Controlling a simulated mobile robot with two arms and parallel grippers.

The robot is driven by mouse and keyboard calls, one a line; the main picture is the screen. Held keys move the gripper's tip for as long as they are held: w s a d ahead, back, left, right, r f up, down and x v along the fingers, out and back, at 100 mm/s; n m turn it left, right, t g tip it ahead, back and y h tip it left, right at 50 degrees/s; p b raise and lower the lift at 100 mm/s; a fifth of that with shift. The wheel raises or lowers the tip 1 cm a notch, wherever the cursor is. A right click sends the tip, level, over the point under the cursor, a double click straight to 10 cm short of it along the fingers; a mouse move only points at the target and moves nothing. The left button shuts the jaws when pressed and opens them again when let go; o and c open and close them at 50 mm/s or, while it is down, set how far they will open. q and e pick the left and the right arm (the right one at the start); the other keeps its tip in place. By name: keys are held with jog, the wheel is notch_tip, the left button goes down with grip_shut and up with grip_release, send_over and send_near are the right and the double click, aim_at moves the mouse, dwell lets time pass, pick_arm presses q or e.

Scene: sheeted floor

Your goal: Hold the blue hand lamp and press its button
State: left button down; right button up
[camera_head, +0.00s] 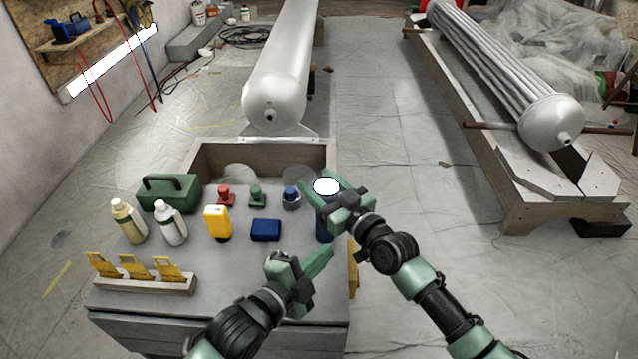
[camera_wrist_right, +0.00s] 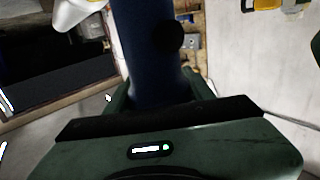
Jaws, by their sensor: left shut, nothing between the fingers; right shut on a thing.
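The blue hand lamp (camera_head: 323,228) stands upright near the right edge of the workbench, with its bright white round end on top. My right gripper (camera_head: 321,186) is shut around its upper part. I cannot tell whether the lamp's bottom touches the bench. In the right wrist view the lamp's dark blue body (camera_wrist_right: 147,60) rises between my fingers, with a round black button (camera_wrist_right: 167,36) on its side. My left gripper (camera_head: 327,254) is shut and empty, just below the lamp in the head view, its tips pointing towards it. Whether they touch it is unclear.
The grey workbench (camera_head: 225,262) carries a green toolbox (camera_head: 168,192), two bottles (camera_head: 170,224), a yellow device (camera_head: 217,222), a blue box (camera_head: 265,230), red, green and blue small items, and a rack with yellow tags (camera_head: 145,281).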

jog(key=o, duration=1.6)
